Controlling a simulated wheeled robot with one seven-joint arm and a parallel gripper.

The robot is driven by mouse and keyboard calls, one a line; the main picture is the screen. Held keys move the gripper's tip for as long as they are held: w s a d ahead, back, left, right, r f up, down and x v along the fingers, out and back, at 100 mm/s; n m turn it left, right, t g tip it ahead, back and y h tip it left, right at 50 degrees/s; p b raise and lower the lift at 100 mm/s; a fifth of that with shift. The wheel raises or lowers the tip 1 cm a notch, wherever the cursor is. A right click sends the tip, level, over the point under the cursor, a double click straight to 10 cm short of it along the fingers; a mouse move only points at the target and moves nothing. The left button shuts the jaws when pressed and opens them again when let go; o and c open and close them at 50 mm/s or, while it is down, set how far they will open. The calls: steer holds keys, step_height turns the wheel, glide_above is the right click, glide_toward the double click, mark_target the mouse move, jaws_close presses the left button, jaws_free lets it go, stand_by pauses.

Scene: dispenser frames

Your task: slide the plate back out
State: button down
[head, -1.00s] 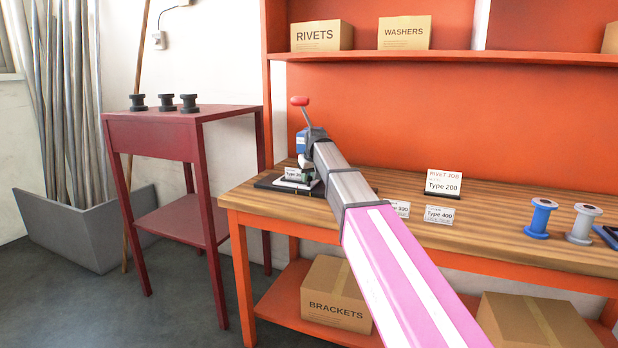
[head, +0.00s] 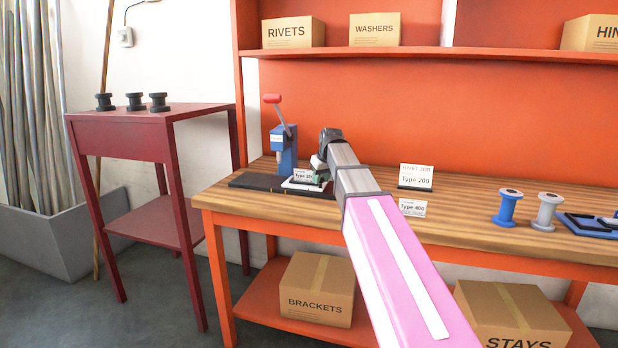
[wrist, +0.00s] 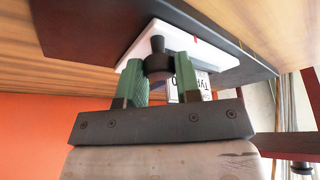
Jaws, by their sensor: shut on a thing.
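The white plate (head: 300,185) lies on a long black base (head: 250,181) at the left end of the workbench. It is to the right of the blue press (head: 284,155), whose red-tipped lever (head: 272,98) is up. My gripper (head: 320,177) is at the plate, partly hidden by my arm in the head view. In the wrist view, the green fingers of my gripper (wrist: 158,78) are shut on a black knob (wrist: 157,62) at the plate's edge. The white plate shows beyond it (wrist: 160,37). A small card (head: 303,176) with "Type" lettering stands by the plate.
A "RIVET JOB Type 200" sign (head: 416,176) and a "Type 400" card (head: 413,207) stand on the bench. Blue (head: 507,207) and grey (head: 547,210) spools are at right. A dark red table (head: 150,125) with black spools stands at left.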

steer(key=shift+s+d, duration=0.25)
steer(key=shift+d, duration=0.4)
steer(key=c, duration=0.8)
jaws_free()
steer(key=shift+d, duration=0.15)
steer(key=shift+c, duration=0.2)
steer(key=v, duration=1)
steer(key=shift+r, duration=0.4)
steer(key=shift+s, duration=0.1)
